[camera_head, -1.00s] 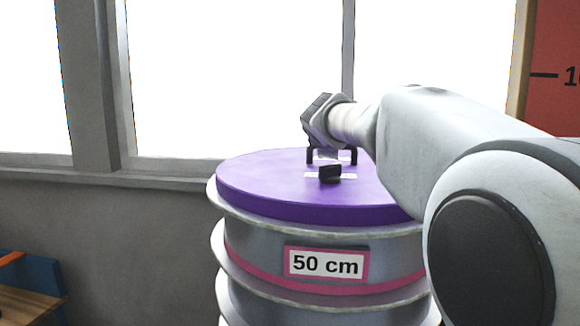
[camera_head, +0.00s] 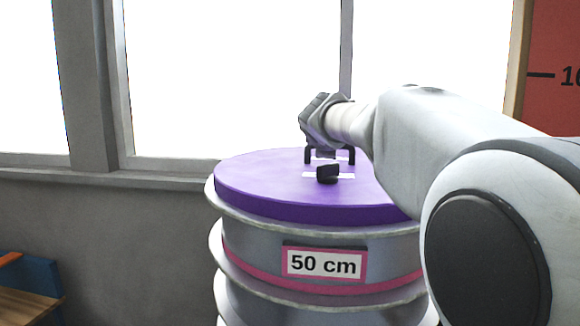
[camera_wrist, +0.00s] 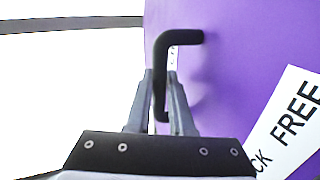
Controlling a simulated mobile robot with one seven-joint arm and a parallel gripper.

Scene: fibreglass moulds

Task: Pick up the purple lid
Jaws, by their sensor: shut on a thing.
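The purple lid (camera_head: 260,184) lies flat on top of a grey ribbed drum-like mould (camera_head: 250,245) with a pink band and a "50 cm" label. Black handles stand on the lid; a small black handle (camera_head: 328,173) shows near its middle, and another is behind it under my wrist. In the wrist view the purple lid (camera_wrist: 240,50) fills the right side, with a black bent handle (camera_wrist: 182,38) in front of it. My gripper (camera_wrist: 160,85) is shut on that handle, one finger on each side. In the head view my wrist partly hides the gripper.
A white label (camera_wrist: 292,120) with black letters reading "FREE" lies on the lid. A window (camera_head: 235,80) and grey wall (camera_head: 110,235) stand behind. A red panel (camera_head: 556,100) is at far right. A wooden surface (camera_head: 28,303) is at lower left.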

